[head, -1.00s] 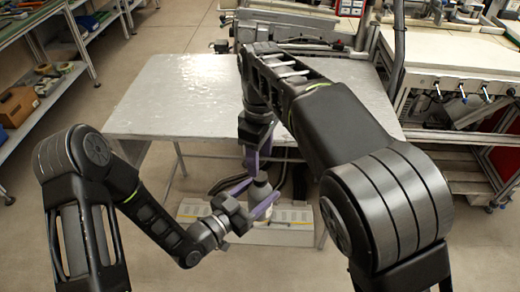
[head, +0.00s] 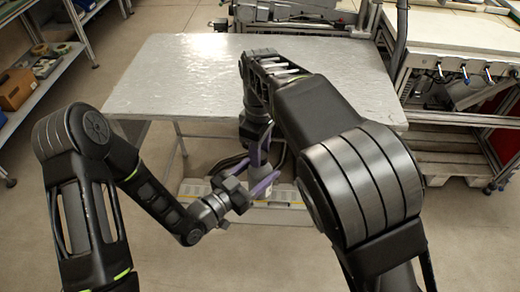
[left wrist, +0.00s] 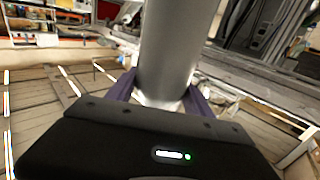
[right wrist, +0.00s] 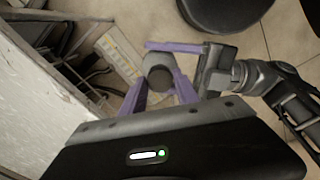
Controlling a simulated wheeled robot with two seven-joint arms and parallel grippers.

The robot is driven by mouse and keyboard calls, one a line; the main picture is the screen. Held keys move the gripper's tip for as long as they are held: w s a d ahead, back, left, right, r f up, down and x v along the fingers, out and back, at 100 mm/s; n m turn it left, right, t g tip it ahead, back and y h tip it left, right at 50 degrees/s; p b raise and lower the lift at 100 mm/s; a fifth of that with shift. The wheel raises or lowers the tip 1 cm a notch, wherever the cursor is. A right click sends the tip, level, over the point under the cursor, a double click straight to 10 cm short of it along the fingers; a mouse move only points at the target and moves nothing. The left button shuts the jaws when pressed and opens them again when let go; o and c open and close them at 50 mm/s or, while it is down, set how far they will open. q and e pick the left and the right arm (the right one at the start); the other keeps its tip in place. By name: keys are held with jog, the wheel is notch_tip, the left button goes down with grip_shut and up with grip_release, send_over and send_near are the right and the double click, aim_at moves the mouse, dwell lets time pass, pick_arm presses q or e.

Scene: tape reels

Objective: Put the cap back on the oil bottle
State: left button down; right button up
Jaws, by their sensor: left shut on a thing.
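My left gripper (head: 264,184) is shut on the oil bottle. In the left wrist view the bottle (left wrist: 175,45) is a large smooth grey cylinder between the purple fingers, with a pale part low between them. Its upper end is out of that view. My right gripper (head: 257,152) comes down from above, close over the left gripper. In the right wrist view a dark round top (right wrist: 159,77) on a grey body lies between the right gripper's purple fingers (right wrist: 161,88). I cannot tell whether this top is the cap or whether the fingers press on it.
A grey-white table (head: 180,85) stands beyond the arms. A pale box-like thing with yellow marks (head: 195,189) lies on the floor below the grippers. Shelves (head: 62,55) stand at the left and a workbench (head: 450,45) at the right. Open floor lies around.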

grip_shut()
jog(key=m, duration=1.2)
jog(key=o, duration=0.6)
grip_release()
